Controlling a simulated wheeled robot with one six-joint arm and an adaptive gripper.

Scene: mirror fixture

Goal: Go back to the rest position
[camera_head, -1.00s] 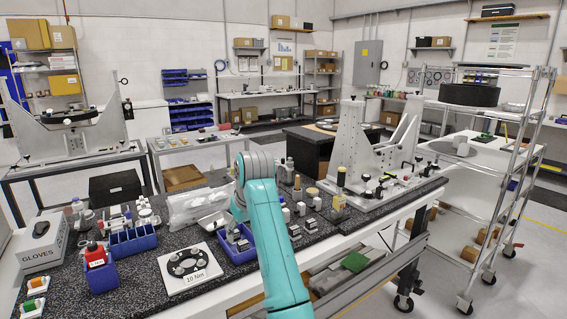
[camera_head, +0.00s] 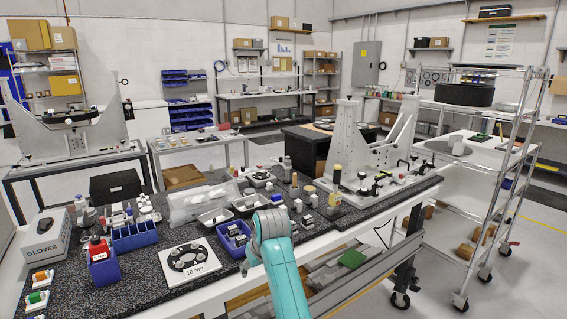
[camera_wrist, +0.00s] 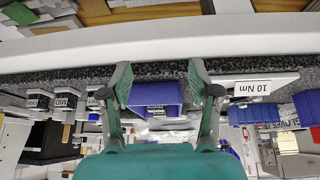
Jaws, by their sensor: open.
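My gripper (camera_wrist: 160,88) shows in the wrist view with its two fingers wide apart and nothing held between them. The wrist picture is upside down, with the bench's pale front edge (camera_wrist: 155,38) across the top. A blue bin (camera_wrist: 157,93) appears between the fingers, beyond them. The blue bin (camera_head: 232,252) with grey parts stands just left of the arm's bend.
A plate marked 10 Nm (camera_head: 191,262) lies left of the bin. A light grey fixture (camera_head: 365,160) stands at right. A wheeled rack (camera_head: 507,190) stands right of the bench.

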